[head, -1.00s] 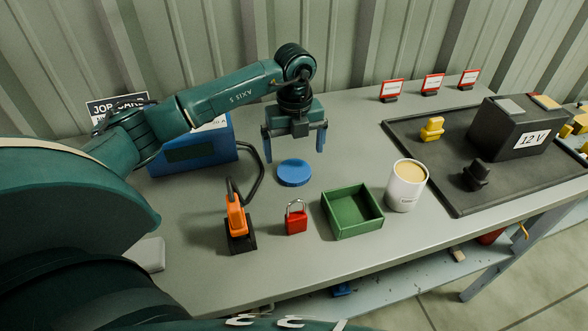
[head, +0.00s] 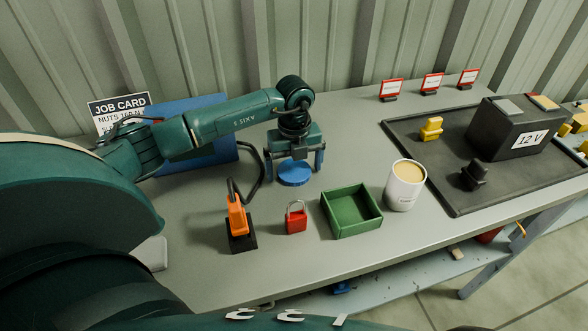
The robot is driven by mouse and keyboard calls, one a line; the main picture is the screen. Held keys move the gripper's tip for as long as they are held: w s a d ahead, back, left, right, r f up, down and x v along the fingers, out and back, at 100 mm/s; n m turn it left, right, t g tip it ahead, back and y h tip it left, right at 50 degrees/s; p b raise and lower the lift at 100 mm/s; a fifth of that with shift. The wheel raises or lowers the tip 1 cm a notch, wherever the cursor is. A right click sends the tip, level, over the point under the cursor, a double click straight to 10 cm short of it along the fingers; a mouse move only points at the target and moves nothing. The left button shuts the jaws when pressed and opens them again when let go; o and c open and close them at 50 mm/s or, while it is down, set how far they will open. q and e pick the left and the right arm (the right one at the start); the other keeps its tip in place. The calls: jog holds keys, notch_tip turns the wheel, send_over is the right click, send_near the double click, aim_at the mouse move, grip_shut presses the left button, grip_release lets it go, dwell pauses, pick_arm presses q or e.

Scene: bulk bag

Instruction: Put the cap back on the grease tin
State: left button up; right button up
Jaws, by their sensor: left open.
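The blue round cap (head: 294,174) lies flat on the grey bench. My left gripper (head: 295,170) is open and low over the cap, with one finger on each side of it. I cannot tell whether the fingers touch the cap. The grease tin (head: 405,186) is a white cylinder standing upright to the right, open at the top, with pale yellow grease showing inside. My right gripper does not show.
A green open box (head: 352,223) stands between the cap and the tin, nearer the front. A red padlock (head: 296,218) and an orange clamp-like tool (head: 238,220) stand left of it. A black tray (head: 450,190) with a 12 V battery (head: 514,128) lies right.

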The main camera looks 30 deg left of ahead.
aim_at(294, 171)
pick_arm(q)
jog(key=c, duration=1.1)
notch_tip(294, 171, up, 10)
jog(key=b, duration=0.1)
dwell(0.3)
